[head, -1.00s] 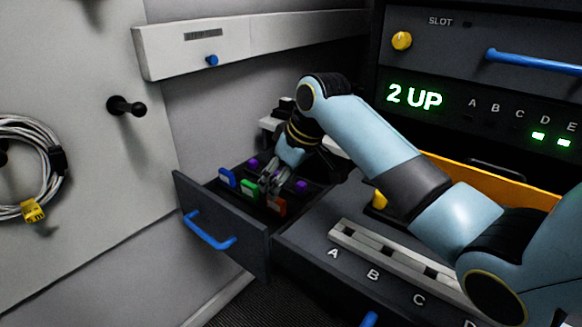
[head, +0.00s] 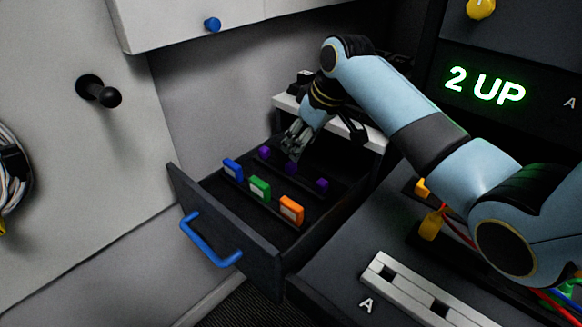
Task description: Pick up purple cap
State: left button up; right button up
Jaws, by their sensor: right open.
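Three small purple caps lie in the back row of an open dark drawer (head: 232,262): a left one (head: 264,152), a middle one (head: 291,168) and a right one (head: 322,184). My right gripper (head: 293,150) is open and points down over the back row, just above the middle cap and between it and the left cap. It appears empty. I cannot tell whether its fingertips touch the middle cap, which is partly hidden by them. My left gripper is not in view.
In front of the caps stand a blue tag (head: 233,169), a green tag (head: 260,188) and an orange tag (head: 291,209). The drawer has a blue handle (head: 208,243). A slotted grey strip (head: 410,291) lies at the lower right. A black peg (head: 100,92) sticks out of the left panel.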

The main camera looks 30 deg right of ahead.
aim_at(289, 163)
jog(key=shift+x, duration=1.1)
jog(key=b+x, duration=0.1)
jog(key=x, duration=0.1)
jog(key=a+x, duration=0.1)
jog(key=x, duration=0.1)
jog(key=shift+w+f+b, duration=0.1)
jog(key=shift+f+b, duration=0.1)
jog(key=shift+b, duration=0.2)
jog(key=shift+w+f, duration=0.15)
jog(key=shift+f, duration=0.15)
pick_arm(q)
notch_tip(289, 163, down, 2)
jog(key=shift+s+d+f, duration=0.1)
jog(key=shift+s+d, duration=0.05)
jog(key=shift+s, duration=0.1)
pick_arm(e)
jog(key=shift+r, duration=0.1)
jog(key=shift+c, duration=1.2)
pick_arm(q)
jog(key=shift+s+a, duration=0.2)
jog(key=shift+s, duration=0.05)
pick_arm(e)
jog(key=c, duration=0.7)
